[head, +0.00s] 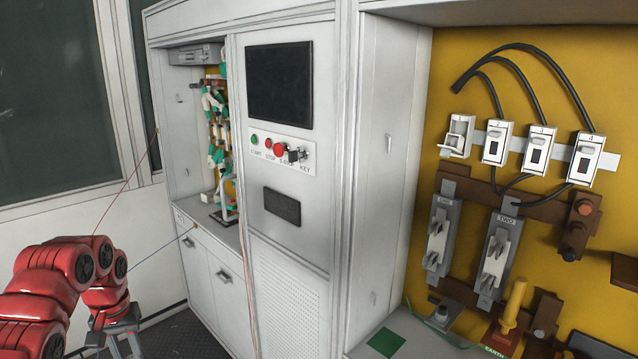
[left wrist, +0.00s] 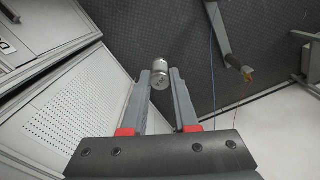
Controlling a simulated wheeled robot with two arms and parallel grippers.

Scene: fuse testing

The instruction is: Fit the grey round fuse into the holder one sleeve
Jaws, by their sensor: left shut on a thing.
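The grey round fuse (left wrist: 160,74), a short metallic cylinder, sits between the fingertips of my left gripper (left wrist: 160,78) in the left wrist view. That gripper is shut on it. In the head view my left gripper (head: 117,346) hangs at the lower left, partly cut off by the bottom edge, and the fuse cannot be made out there. The holder labelled ONE (head: 437,240) is a grey upright block with pale clips on the yellow panel at the right, far from the gripper. Its sleeve cannot be told apart clearly. My right gripper is not in view.
Holder TWO (head: 495,257) stands right of holder ONE. White switch units (head: 537,150) with black cables are above. A yellow handle (head: 514,305) and green square (head: 386,342) are below. A white cabinet (head: 290,200) stands between my left arm and the yellow panel.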

